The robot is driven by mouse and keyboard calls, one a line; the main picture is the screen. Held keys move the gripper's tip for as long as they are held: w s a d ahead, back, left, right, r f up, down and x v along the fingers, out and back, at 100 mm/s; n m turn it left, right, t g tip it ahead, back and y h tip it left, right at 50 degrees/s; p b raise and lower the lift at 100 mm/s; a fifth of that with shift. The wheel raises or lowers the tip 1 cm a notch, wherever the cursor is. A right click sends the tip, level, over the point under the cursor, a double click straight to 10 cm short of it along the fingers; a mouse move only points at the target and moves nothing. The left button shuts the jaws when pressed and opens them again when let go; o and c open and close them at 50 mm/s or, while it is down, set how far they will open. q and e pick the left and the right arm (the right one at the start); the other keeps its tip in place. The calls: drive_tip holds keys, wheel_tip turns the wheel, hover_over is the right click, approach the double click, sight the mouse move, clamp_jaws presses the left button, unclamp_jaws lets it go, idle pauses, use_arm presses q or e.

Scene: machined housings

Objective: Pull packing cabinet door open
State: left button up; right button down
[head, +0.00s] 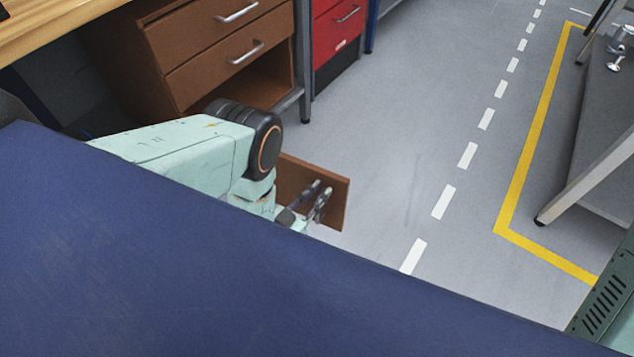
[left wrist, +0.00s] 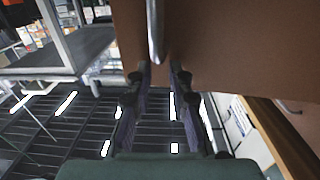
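The brown cabinet (head: 205,62) has drawers above an open lower compartment (head: 258,94). Its brown door (head: 338,206) stands swung out into the room, partly hidden behind my left arm. In the left wrist view the door (left wrist: 240,40) fills the upper right, with a vertical metal handle (left wrist: 156,30) on it. My left gripper (head: 316,196) is at the door's face. Its fingers, also seen in the left wrist view (left wrist: 160,75), are apart, with the handle's lower end between or just beyond the tips. Contact cannot be told. My right gripper is out of view.
A red drawer unit (head: 338,28) stands beside the cabinet. Grey floor (head: 390,150) with a dashed white line is clear to the right. A grey-topped bench (head: 608,120) stands at the right edge. A dark blue surface (head: 150,270) fills the foreground and hides the floor there.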

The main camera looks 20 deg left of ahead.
use_arm(q)
drive_tip(key=shift+r, duration=2.15)
drive_tip(key=shift+f, duration=0.25)
drive_tip(key=s+a+f+n+g+y+p, duration=0.1)
drive_tip(key=s+f+g+y, duration=0.1)
drive_tip(key=s+f+g, duration=0.4)
drive_tip(key=s+a+f+n+g+y+p, duration=0.1)
drive_tip(key=s+f+g, duration=0.3)
drive_tip(key=s, duration=0.4)
drive_tip(key=s+a+r+g+y+p, duration=0.15)
drive_tip(key=s+r+g, duration=0.35)
drive_tip(key=s, duration=0.5)
drive_tip(key=s+r+g+p, duration=0.1)
drive_tip(key=s+r+p, duration=0.1)
drive_tip(key=r, duration=0.5)
drive_tip(key=s+r+n+g+p, duration=0.1)
drive_tip(key=r+p, duration=0.3)
drive_tip(key=r, duration=0.2)
drive_tip(key=shift+s+a+r, duration=0.35)
drive_tip(key=shift+r, duration=0.05)
